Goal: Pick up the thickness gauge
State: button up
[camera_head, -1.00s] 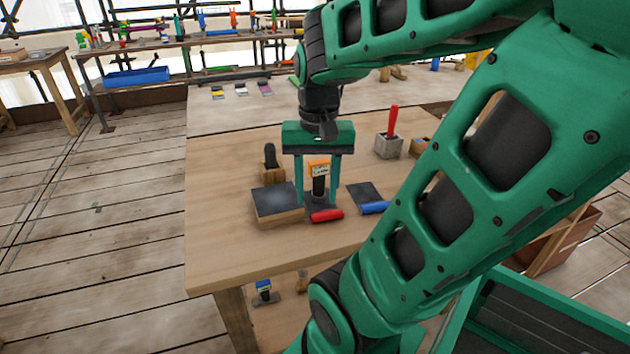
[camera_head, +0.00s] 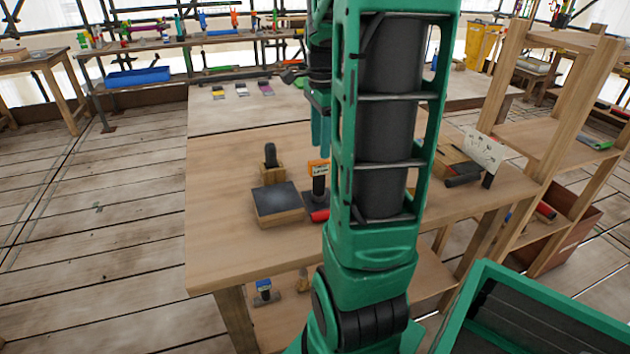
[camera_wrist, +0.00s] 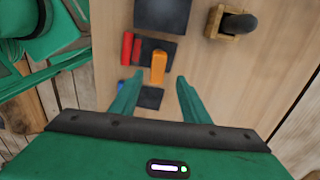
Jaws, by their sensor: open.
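An orange-topped device with a dark upright body (camera_head: 318,172) stands on the wooden table; I take it as the thickness gauge, though its label is too small to read. Its orange top also shows in the wrist view (camera_wrist: 158,67). My gripper (camera_wrist: 157,88) is open and empty, above the table. In the wrist view its two fingertips flank the near end of the orange top, with gaps on both sides. In the head view my arm hides most of the gripper; part of a finger shows above and behind the device. Contact is not visible.
A dark-topped block (camera_head: 278,204) stands left of the device. A black knob on a wooden block (camera_head: 270,160) is behind it. A white card (camera_head: 484,150) stands at right. The table's front left is clear.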

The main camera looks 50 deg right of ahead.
aim_at(319, 161)
jog(key=shift+a+f, duration=0.15)
jog(key=shift+f, duration=1.45)
jog(key=shift+a+f, duration=0.15)
jog(key=shift+f, duration=1.45)
grip_shut()
